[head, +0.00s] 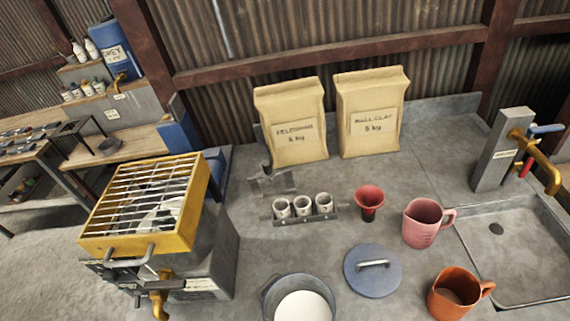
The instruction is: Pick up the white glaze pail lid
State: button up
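A round blue-grey lid (358,281) with a pale bar handle (373,264) across its top lies flat on the grey worktop, right of centre near the bottom of the head view. No lid that is white shows. A grey pail (270,296) holding white glaze (303,307) stands open just left of the lid, cut off by the bottom edge. The lid lies apart from the pail. I cannot make out my gripper in this view, so its distance from the lid and its opening do not show.
An orange jug (450,298) and a pink jug (424,225) stand right of the lid. A red funnel (369,200) and a rack of small cups (303,207) sit behind it. A yellow grated box (150,197) is left, a sink (515,265) right, paper bags (372,112) at the back.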

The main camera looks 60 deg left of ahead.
aim_at(372, 270)
jog(key=k, duration=0.9)
jog(key=u, duration=0.45)
jog(key=k, duration=0.95)
jog(key=z, duration=0.75)
jog(key=i, duration=1.6)
jog(key=u, duration=0.55)
jog(key=i, duration=0.95)
jog(key=u, duration=0.8)
